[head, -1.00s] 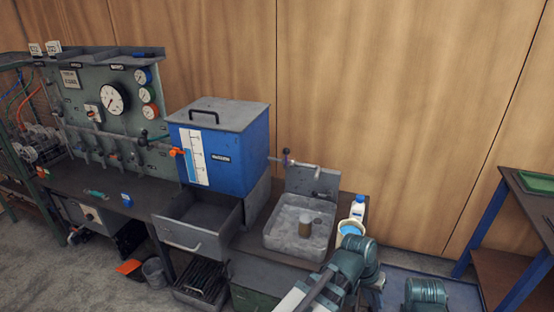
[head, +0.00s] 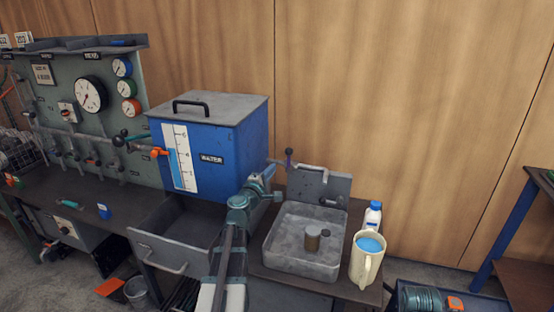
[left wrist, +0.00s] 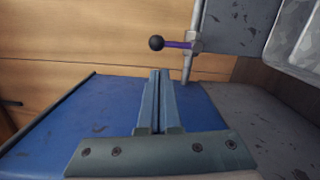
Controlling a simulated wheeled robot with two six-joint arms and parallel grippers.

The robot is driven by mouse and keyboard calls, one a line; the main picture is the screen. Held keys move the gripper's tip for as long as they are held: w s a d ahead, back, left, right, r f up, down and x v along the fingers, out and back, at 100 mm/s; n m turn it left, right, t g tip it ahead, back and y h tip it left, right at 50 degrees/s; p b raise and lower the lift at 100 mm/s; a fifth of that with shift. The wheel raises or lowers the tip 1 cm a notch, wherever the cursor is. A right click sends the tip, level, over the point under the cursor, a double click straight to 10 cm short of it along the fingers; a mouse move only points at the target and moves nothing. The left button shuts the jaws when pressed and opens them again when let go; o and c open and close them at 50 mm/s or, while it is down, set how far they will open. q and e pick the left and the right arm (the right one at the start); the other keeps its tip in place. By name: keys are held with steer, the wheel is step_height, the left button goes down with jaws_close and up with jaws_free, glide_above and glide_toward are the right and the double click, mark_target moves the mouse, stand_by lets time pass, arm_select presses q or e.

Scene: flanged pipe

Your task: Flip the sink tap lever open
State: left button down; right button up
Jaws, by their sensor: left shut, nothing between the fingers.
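The sink tap (head: 312,167) is a grey pipe and spout above the grey sink basin (head: 300,262). Its lever (head: 289,155) has a purple arm and a dark knob, and stands roughly upright in the head view. In the left wrist view the lever (left wrist: 178,44) with its black ball (left wrist: 156,43) points left from the pipe, just beyond the fingertips. My left gripper (head: 269,172) is in front of the tank's right side, below and left of the lever. In the left wrist view its fingers (left wrist: 160,72) are shut together, empty, with a visible gap to the lever. My right gripper is not in view.
The blue water tank (head: 240,150) stands left of the tap, close to my left gripper. A cream mug (head: 367,262) with blue contents and a white bottle (head: 373,216) stand right of the basin. An open drawer (head: 165,252) lies left.

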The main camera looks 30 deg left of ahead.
mark_target(289, 160)
arm_select(q)
steer(key=shift+s+a+n+y, duration=0.1)
steer(key=shift+a+n+y, duration=0.2)
steer(key=shift+a, duration=0.3)
steer(key=w+a, duration=0.1)
steer(key=w, duration=0.9)
steer(key=shift+a, duration=0.35)
